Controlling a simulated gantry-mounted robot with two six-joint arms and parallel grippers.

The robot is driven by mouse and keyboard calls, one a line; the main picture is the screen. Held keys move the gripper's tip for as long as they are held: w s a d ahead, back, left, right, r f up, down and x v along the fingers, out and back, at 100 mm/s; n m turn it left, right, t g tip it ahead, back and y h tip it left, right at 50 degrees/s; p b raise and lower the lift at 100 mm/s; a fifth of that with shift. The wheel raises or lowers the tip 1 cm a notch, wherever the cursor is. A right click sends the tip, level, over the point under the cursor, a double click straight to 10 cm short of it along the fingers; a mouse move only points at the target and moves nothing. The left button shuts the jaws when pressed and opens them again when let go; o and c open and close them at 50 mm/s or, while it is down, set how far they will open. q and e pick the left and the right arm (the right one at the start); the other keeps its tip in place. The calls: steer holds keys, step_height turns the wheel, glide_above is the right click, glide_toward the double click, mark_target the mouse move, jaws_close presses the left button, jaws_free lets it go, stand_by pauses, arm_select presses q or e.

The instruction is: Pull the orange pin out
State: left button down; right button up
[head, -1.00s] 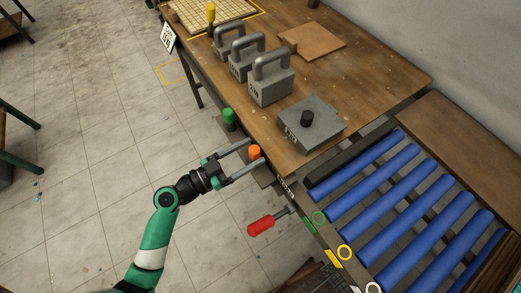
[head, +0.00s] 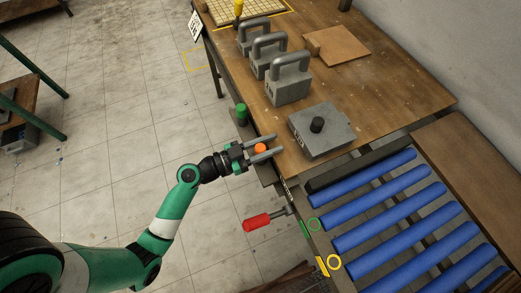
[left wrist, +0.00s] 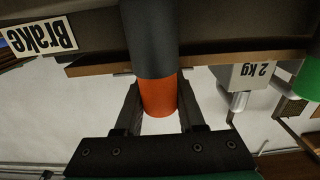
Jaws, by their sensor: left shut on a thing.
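The orange pin (head: 260,148) sits at the edge of the workbench in the head view. In the left wrist view the orange pin (left wrist: 159,98) shows as an orange section joined to a dark grey cylinder. My left gripper (head: 268,147) has its two fingers on either side of the pin and is shut on it. In the left wrist view the fingers (left wrist: 158,110) flank the orange section. My right gripper is not in view.
A green knob (head: 241,110) stands beside the pin, and a red handle (head: 257,222) sticks out below. A "Brake" label (left wrist: 40,37) is near the pin. Handled weights (head: 288,85), a grey block (head: 322,130) and blue rollers (head: 375,200) lie beyond. Open floor is at left.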

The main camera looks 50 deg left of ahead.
arm_select(q)
step_height(320, 180, up, 10)
steer(key=p, duration=0.5)
steer(key=shift+p, duration=0.35)
